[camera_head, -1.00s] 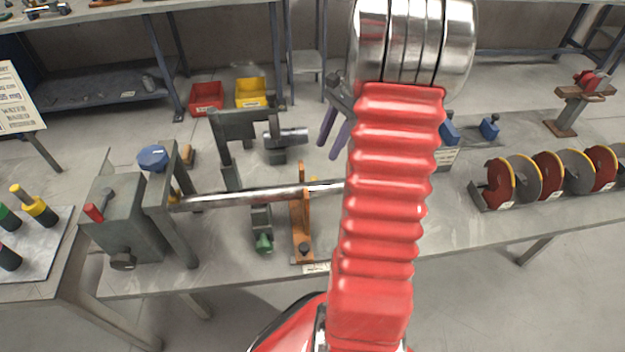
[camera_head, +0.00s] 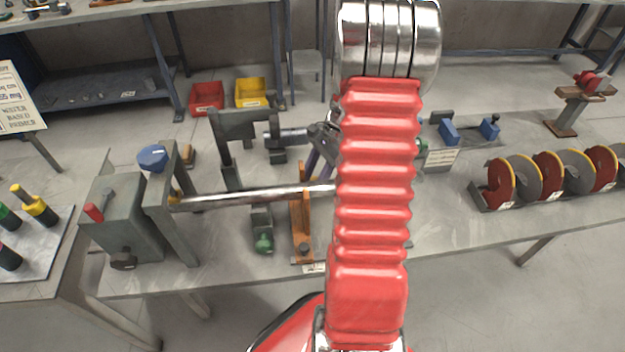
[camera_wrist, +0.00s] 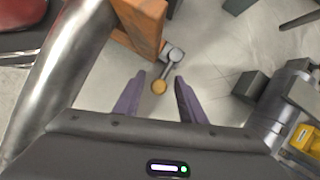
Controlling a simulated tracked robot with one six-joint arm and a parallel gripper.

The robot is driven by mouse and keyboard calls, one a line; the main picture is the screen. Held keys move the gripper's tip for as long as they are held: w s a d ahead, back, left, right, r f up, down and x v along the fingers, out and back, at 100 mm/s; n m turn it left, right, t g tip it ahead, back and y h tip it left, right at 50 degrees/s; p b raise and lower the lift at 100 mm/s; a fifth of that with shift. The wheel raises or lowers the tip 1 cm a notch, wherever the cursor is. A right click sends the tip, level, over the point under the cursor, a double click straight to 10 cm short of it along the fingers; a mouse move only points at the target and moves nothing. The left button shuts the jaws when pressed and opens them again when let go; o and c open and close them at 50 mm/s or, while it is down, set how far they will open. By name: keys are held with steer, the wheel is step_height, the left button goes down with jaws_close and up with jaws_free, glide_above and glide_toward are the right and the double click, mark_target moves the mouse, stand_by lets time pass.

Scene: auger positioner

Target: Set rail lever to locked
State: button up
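A small grey lever with a yellow-orange knob (camera_wrist: 160,87) shows in the wrist view beside the orange bracket (camera_wrist: 143,25). I take it for the rail lever; no locked marking is readable. My gripper (camera_wrist: 160,78) is open, its two purple fingers apart, with the knob appearing between them. I cannot tell whether they touch it. In the head view my gripper (camera_head: 315,163) is just right of the orange bracket (camera_head: 301,225), above the steel shaft (camera_head: 250,196), partly hidden behind my red arm. The lever is hidden there.
A grey upright frame (camera_head: 228,160) stands behind the shaft. A disc rack (camera_head: 550,178) and blue blocks (camera_head: 449,133) are on the right. The bench front right of centre is clear.

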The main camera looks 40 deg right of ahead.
jaws_close()
stand_by(0.5)
steer(key=shift+a, duration=0.15)
